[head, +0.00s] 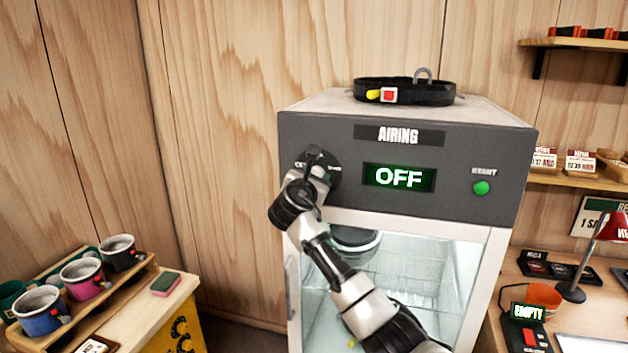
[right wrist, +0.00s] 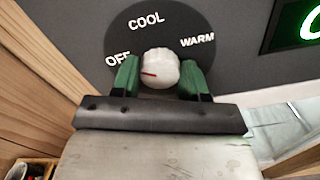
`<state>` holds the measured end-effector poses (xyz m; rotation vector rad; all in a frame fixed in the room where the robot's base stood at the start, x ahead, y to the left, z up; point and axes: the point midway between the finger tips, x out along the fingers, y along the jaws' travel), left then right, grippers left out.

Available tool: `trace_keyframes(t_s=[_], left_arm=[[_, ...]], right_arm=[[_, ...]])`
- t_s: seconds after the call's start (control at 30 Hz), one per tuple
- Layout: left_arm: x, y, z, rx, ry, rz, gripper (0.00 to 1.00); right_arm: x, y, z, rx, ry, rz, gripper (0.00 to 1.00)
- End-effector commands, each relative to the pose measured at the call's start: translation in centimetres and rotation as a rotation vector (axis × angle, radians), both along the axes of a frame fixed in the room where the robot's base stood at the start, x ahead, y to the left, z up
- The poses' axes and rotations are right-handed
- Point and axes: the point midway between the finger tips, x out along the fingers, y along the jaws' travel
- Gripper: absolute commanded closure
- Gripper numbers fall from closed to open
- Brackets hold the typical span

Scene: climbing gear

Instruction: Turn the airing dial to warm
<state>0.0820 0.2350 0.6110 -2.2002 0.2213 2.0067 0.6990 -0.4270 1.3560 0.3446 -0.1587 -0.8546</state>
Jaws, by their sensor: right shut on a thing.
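The airing cabinet (head: 462,218) has a dark front panel with a green display (head: 399,177) that reads OFF. The airing dial (right wrist: 160,68) is a white knob with a red mark on a dark disc lettered OFF, COOL and WARM. The red mark points left, towards the OFF side. My right gripper (right wrist: 160,78) is shut on the dial, with a green-padded finger on each side of it. In the head view my right gripper (head: 314,165) covers the dial. My left gripper is not in view.
A green start button (head: 481,188) is at the panel's right. A black belt (head: 405,92) lies on the cabinet top. Mugs (head: 82,279) stand in a wooden rack at left. A desk with a red lamp (head: 609,228) is at right. A dark bowl-shaped thing is behind the glass.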

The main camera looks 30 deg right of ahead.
Motion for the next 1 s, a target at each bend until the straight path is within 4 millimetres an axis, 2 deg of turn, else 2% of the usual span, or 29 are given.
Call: trace_keyframes(t_s=[1.0], left_arm=[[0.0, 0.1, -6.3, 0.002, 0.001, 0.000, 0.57]], right_arm=[[-0.1, 0.0, -0.6, 0.629, -0.732, 0.000, 0.80]])
